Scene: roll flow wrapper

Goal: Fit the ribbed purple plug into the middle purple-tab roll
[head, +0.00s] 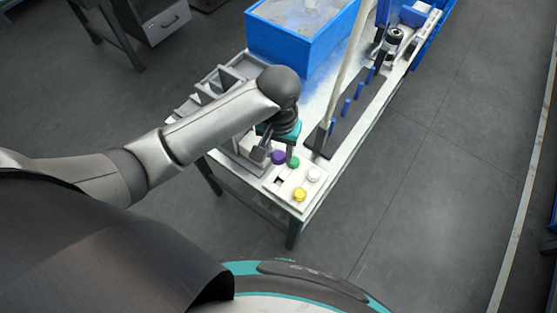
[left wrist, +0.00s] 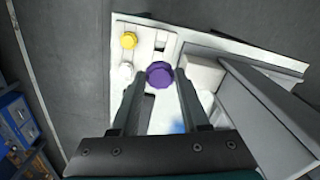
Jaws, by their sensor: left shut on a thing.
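The ribbed purple plug (head: 278,157) is a round knob at the near end of the white table. In the left wrist view the purple plug (left wrist: 160,75) sits between the two fingertips. My left gripper (head: 277,156) points down and is shut on it, over or just above the white plug holder (head: 284,184). I cannot tell whether the plug is clear of the holder. No purple-tab roll can be made out. My right gripper is not in view.
Green (head: 293,162), white (head: 314,174) and yellow (head: 299,194) plugs stand close by. Grey bins (head: 232,78) lie left, a blue crate (head: 290,40) behind. A dark strip with blue pegs (head: 346,108) and a pale upright pole (head: 345,70) stand right.

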